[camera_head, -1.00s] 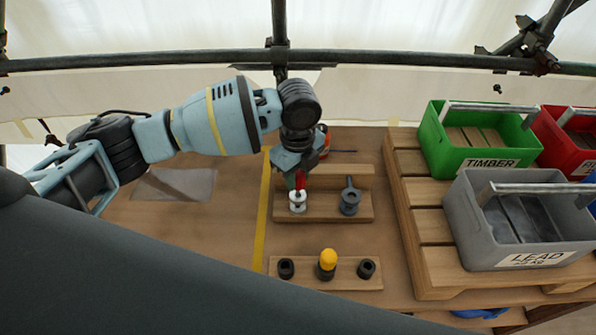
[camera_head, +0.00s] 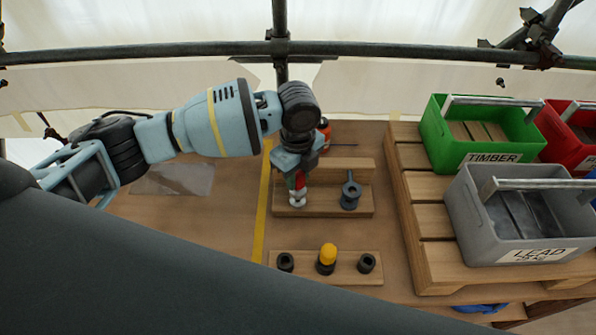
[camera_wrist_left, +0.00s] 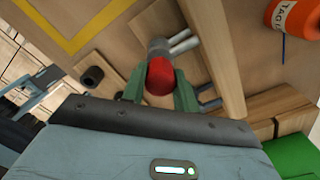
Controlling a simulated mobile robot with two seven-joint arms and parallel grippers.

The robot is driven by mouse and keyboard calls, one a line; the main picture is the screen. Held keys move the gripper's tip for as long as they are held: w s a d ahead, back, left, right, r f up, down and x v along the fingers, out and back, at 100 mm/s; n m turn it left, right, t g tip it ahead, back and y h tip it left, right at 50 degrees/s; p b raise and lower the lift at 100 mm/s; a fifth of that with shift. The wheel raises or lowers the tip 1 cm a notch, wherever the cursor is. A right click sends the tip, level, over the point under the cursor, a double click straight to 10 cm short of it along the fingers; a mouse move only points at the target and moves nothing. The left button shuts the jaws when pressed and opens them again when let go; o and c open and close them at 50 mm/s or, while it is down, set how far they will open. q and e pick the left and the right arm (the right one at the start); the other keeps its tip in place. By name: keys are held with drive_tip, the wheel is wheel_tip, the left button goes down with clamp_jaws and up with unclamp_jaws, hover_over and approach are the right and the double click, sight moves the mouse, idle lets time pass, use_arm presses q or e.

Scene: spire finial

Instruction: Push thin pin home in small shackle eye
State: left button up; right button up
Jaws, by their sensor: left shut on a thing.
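My left gripper (camera_head: 298,182) points down over the wooden stepped block and is shut on a red-headed pin (camera_head: 300,180). In the left wrist view the round red pin head (camera_wrist_left: 161,76) sits between the green fingers (camera_wrist_left: 160,88). The small pale silver shackle (camera_head: 298,198) stands on the block right below the gripper; its metal shows beyond the red head in the left wrist view (camera_wrist_left: 158,46). The pin's shank and the eye are hidden, so I cannot tell how deep the pin sits. My right gripper is not in view.
A dark grey fitting (camera_head: 350,195) stands close to the right on the same block (camera_head: 325,202). A front rail (camera_head: 305,261) holds two black sockets and a yellow-topped peg (camera_head: 328,257). An orange spool (camera_wrist_left: 292,17) lies behind. Crates (camera_head: 520,225) stand on a pallet at right.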

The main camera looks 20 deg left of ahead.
use_arm(q)
drive_tip(key=shift+f, duration=0.95)
drive_tip(key=o, duration=1.1)
drive_tip(key=shift+c, duration=0.2)
drive_tip(key=shift+r, duration=0.1)
wheel_tip(320, 180, up, 6)
drive_tip(key=shift+r, duration=0.85)
drive_tip(key=shift+s+f, duration=0.1)
